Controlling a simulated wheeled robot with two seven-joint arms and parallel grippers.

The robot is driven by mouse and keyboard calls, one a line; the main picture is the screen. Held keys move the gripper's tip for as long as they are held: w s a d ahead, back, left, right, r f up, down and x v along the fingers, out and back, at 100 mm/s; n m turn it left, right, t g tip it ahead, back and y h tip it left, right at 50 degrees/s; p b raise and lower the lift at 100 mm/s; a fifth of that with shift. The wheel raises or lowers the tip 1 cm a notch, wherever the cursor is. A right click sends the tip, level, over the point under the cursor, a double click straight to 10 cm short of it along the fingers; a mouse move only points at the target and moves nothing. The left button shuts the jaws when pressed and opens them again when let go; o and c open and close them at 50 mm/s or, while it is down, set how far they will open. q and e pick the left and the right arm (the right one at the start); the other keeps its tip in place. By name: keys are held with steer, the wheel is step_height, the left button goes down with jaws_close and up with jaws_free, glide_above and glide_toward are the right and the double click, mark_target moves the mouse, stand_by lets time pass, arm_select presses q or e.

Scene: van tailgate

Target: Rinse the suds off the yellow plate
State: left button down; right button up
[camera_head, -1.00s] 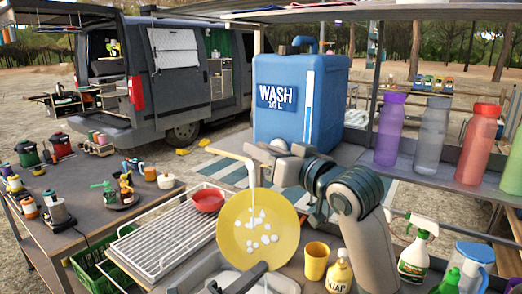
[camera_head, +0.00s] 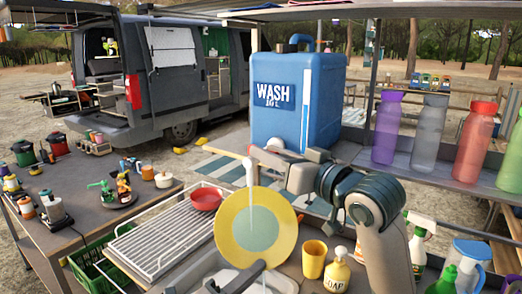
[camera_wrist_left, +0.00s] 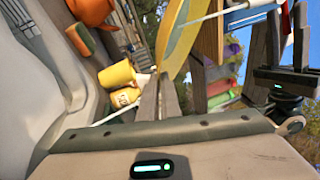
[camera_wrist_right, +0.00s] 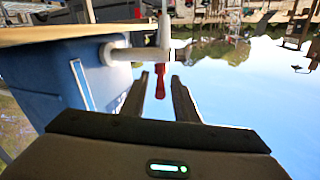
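The yellow plate (camera_head: 228,232) is tilted up facing me over the sink (camera_head: 283,287), with a pale grey-green round patch in its middle and no white suds visible on this face. A thin white water stream (camera_head: 250,205) runs from the tap spout (camera_head: 249,172) onto it. My left gripper (camera_head: 254,272) is shut on the plate's lower edge; the left wrist view shows the plate (camera_wrist_left: 180,40) at its fingertips. My right gripper (camera_wrist_right: 160,98) is by the tap at the blue wash tank (camera_head: 325,100), its fingers apart with the red tap lever (camera_wrist_right: 160,80) between them; contact is unclear.
A red bowl (camera_head: 206,199) sits on the white wire rack (camera_head: 150,243) left of the plate. A yellow cup (camera_head: 314,260), a soap bottle (camera_head: 337,272), a spray bottle (camera_head: 418,250) and a blue-lidded jug (camera_head: 468,265) stand to the right. Coloured bottles (camera_head: 428,130) line the shelf behind.

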steer(key=v, duration=0.8)
